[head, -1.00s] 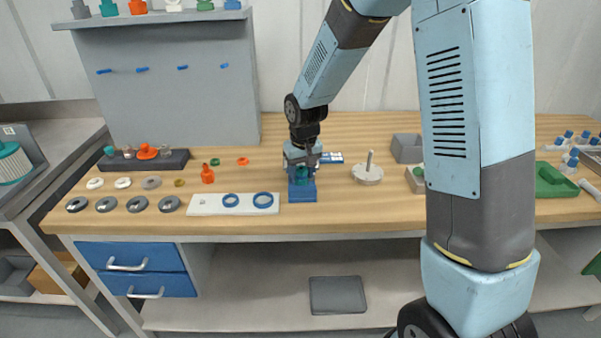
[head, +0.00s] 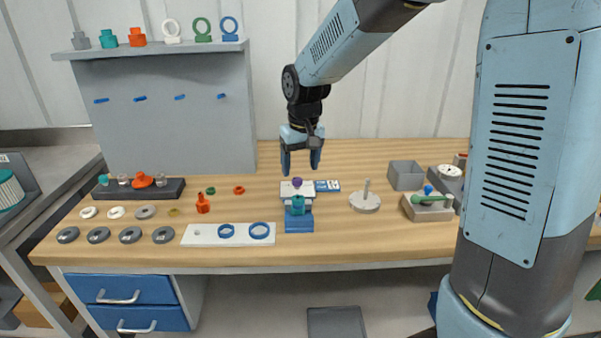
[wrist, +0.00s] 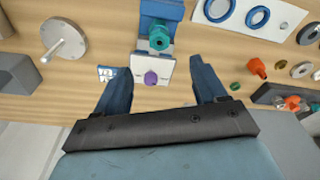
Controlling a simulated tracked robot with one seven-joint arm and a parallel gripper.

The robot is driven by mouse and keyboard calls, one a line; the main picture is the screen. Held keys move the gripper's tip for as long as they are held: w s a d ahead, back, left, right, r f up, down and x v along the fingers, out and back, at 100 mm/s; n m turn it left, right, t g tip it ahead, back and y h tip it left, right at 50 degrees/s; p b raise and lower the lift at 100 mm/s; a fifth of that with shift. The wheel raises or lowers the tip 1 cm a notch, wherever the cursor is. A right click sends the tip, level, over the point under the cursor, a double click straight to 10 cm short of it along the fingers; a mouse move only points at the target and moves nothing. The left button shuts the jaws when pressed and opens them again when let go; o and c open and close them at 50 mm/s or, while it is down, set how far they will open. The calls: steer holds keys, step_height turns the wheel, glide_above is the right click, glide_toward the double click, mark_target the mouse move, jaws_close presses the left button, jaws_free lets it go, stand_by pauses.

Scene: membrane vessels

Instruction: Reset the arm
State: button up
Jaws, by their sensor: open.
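My gripper (head: 301,162) is open and empty above the workbench. It points down over a small white block with a purple knob (head: 297,182). In the wrist view the two blue fingers (wrist: 162,88) stand apart, with the purple knob (wrist: 151,78) between and beyond them. Just in front of the white block is a blue stand (head: 299,224) holding a teal fitting (head: 298,204). The fingers appear apart from these parts. My arm comes down from the upper right.
A white plate (head: 200,236) with blue rings lies left of the stand. A disc with an upright peg (head: 365,202), a grey box (head: 406,175) and a block with a green-handled part (head: 426,207) stand right. A grey panel with a shelf (head: 170,110) rises behind.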

stand_by(0.3)
steer(key=s+d+r+m+t, duration=0.2)
steer(key=s+d+r, duration=0.7)
steer(key=s+d, duration=0.1)
steer(key=s+d+r+m+t, duration=0.1)
steer(key=s+d+r+t, duration=0.1)
steer(key=s+d, duration=0.6)
steer(key=s, duration=0.6)
steer(key=shift+r+m+h, duration=0.15)
steer(key=shift+m+h, duration=0.15)
steer(key=shift+m, duration=0.1)
steer(key=shift+d, duration=0.1)
steer(key=shift+c, duration=0.5)
stand_by(0.5)
